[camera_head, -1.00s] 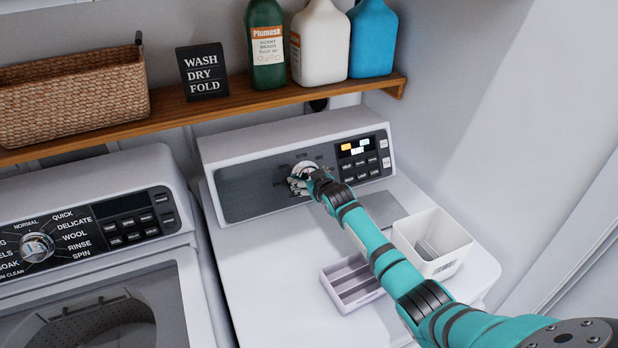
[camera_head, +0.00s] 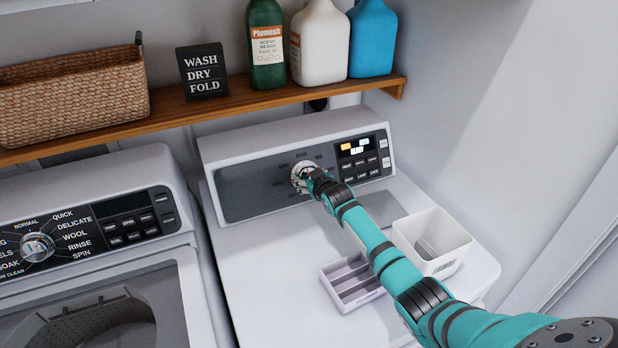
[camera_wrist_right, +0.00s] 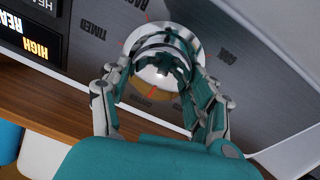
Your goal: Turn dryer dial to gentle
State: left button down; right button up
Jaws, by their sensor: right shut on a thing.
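The dryer (camera_head: 360,240) stands on the right, with a sloped control panel (camera_head: 245,190) at its back. The round, shiny dryer dial (camera_head: 298,174) is partly hidden by my right gripper (camera_head: 304,178) in the head view. In the right wrist view, the dial (camera_wrist_right: 160,68) sits between the two fingers of my right gripper (camera_wrist_right: 158,84), which is shut on it. An orange-red mark shows near the dial's lower edge. Labels around it are blurred; "TIMED" is readable, but I cannot make out "gentle". My left gripper is not in view.
A white bin (camera_head: 432,240) and a small divided tray (camera_head: 350,284) stand on the dryer top near my right arm. A wooden shelf (camera_head: 200,122) with bottles, a sign (camera_head: 202,72) and a basket (camera_head: 70,95) overhangs the panel. The washer (camera_head: 190,290) is at left.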

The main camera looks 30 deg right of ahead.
jog(key=shift+n, duration=0.3)
jog(key=n, duration=0.4)
jog(key=shift+y, duration=0.3)
jog(key=n, duration=0.5)
jog(key=shift+s+f+y, duration=0.1)
jog(key=shift+y, duration=0.3)
jog(key=n+p, duration=0.1)
jog(key=n, duration=0.3)
jog(key=shift+n, duration=0.3)
jog(key=n+p, duration=0.1)
jog(key=n, duration=0.2)
jog(key=shift+f+n+y, duration=0.1)
jog(key=shift+n+y, duration=0.2)
jog(key=shift+y, duration=0.1)
jog(key=shift+s+n+p, duration=0.1)
jog(key=shift+n+p, duration=0.3)
jog(key=shift+f, duration=0.15)
jog(key=shift+a, duration=0.1)
